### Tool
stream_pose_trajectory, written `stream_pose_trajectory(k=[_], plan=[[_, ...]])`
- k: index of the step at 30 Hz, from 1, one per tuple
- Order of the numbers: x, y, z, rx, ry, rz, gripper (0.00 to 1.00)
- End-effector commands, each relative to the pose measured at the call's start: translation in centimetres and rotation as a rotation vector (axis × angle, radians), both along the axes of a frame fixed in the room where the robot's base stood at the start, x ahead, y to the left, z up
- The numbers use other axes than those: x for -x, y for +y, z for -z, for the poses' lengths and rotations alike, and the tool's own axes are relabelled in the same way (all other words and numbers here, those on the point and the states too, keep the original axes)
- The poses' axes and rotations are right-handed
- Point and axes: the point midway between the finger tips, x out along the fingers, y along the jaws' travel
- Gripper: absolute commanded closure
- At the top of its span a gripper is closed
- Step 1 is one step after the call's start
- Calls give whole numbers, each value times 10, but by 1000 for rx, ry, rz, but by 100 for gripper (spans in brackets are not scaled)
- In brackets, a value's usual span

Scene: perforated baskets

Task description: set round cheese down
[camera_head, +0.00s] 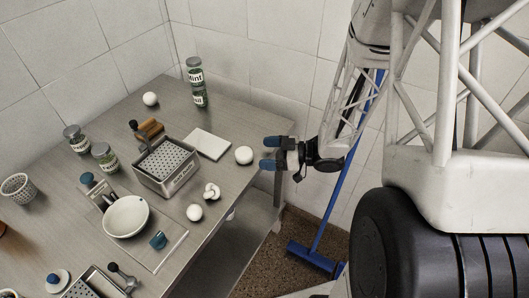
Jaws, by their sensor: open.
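My gripper (269,153) is open at the right edge of the steel table, its two blue fingertips pointing left. A round white cheese (243,155) rests on the table near that edge, just left of the fingertips. A small gap seems to lie between it and the fingers, and nothing shows between them. Other white balls are a similar one (150,99) at the back, one (195,212) near the front edge, and a knotted white piece (211,191) beside it.
A perforated metal basket (177,187) stands mid-table, with a white board (208,143) behind it. A white bowl (125,217), spice jars (104,156) and a perforated cup (18,186) are further left. Stacked mint jars (195,73) stand at the back. A blue broom (314,256) leans beside the table.

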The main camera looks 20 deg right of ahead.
Motion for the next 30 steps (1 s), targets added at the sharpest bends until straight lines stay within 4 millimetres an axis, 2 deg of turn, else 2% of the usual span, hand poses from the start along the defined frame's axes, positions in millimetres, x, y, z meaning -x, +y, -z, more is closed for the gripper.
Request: stream_pose_trajectory(k=[20,26,30], plan=[[0,0,0,4,-1,3,14],[-10,-2,-6,63,-13,51,14],[-25,-5,-17,162,-31,141,14]])
